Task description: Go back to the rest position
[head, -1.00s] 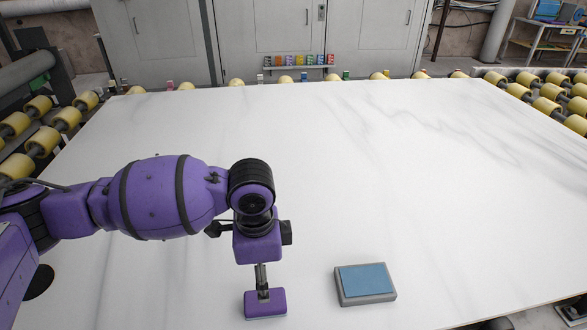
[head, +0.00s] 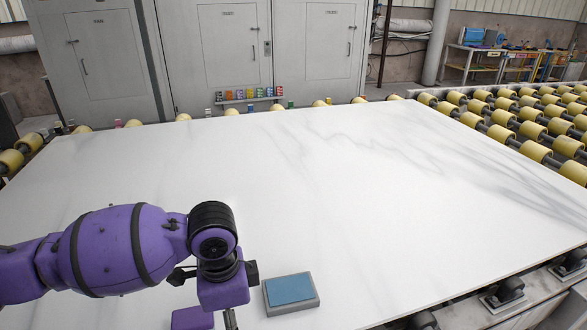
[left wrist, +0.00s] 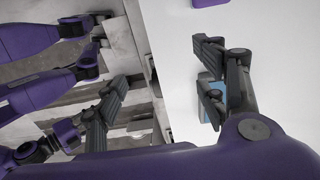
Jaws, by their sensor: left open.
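My left arm comes in from the left over the white marble slab (head: 330,190). In the head view only a bit of my left gripper (head: 230,319) shows, low at the bottom edge. In the left wrist view its dark fingers (left wrist: 201,79) are spread apart with nothing between them. A purple block (head: 190,319) lies on the slab just left of the gripper, partly cut off. A grey block with a blue top (head: 290,290) lies to the gripper's right; its blue shows behind the fingers in the left wrist view. Other dark finger-like parts there (left wrist: 108,108) may be my right gripper; their state is unclear.
Yellow rollers (head: 535,127) line the right side and the slab's far edge. Grey cabinets (head: 225,50) stand behind, with a small shelf of coloured items (head: 250,97). The middle and far parts of the slab are clear.

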